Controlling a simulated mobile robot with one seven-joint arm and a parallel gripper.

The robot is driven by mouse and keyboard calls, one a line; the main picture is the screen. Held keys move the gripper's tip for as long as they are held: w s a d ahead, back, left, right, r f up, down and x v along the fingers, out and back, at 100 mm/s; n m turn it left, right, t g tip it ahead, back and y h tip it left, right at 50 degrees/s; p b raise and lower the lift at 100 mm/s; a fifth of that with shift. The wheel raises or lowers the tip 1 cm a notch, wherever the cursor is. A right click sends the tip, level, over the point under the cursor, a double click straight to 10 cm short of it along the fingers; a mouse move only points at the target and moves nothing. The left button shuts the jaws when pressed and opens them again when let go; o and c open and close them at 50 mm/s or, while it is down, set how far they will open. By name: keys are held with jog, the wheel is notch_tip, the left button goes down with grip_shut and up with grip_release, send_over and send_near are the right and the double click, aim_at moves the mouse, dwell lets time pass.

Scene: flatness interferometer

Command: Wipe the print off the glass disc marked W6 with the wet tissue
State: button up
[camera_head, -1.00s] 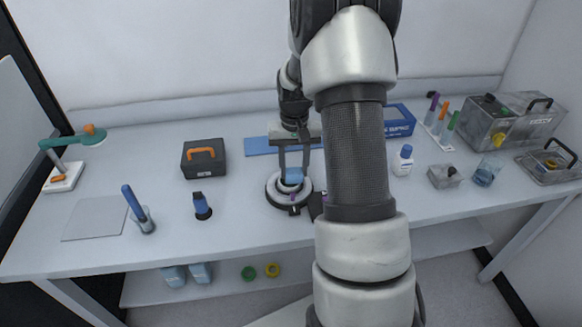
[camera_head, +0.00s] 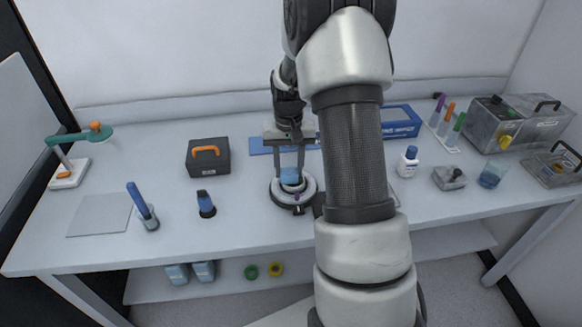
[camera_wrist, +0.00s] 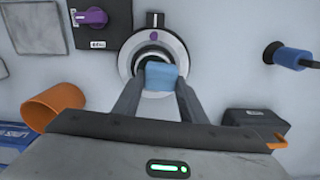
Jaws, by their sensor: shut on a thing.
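My gripper (camera_wrist: 160,82) is shut on a folded blue tissue (camera_wrist: 161,75). In the head view the blue tissue (camera_head: 290,174) is between the fingers, above or on a round ringed stand (camera_head: 310,194). In the wrist view the round stand (camera_wrist: 181,57) has a pale ring, a dark centre and a small purple mark. The tissue covers the ring's near part, so I cannot tell whether it touches glass. No W6 mark or print is legible, and I cannot make out the glass disc clearly.
A dark box with an orange handle (camera_head: 207,157) stands left of the stand. A white bottle (camera_head: 408,162) and blue wipes box (camera_head: 400,122) are right. A purple-knobbed box (camera_wrist: 95,25) sits beside the stand.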

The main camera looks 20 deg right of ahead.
jog(key=shift+s+d, duration=0.35)
jog(key=shift+d, duration=0.35)
jog(key=shift+d, duration=0.1)
jog(key=shift+s+d, duration=0.25)
jog(key=shift+d, duration=0.35)
jog(key=shift+w+a, duration=0.1)
jog(key=shift+w+a, duration=0.3)
jog(key=shift+a, duration=0.5)
jog(key=shift+w+a, duration=0.2)
jog(key=shift+a, duration=0.3)
jog(key=shift+s+d, duration=0.35)
jog(key=shift+d, duration=0.35)
jog(key=shift+s+d, duration=0.3)
jog(key=shift+d, duration=0.4)
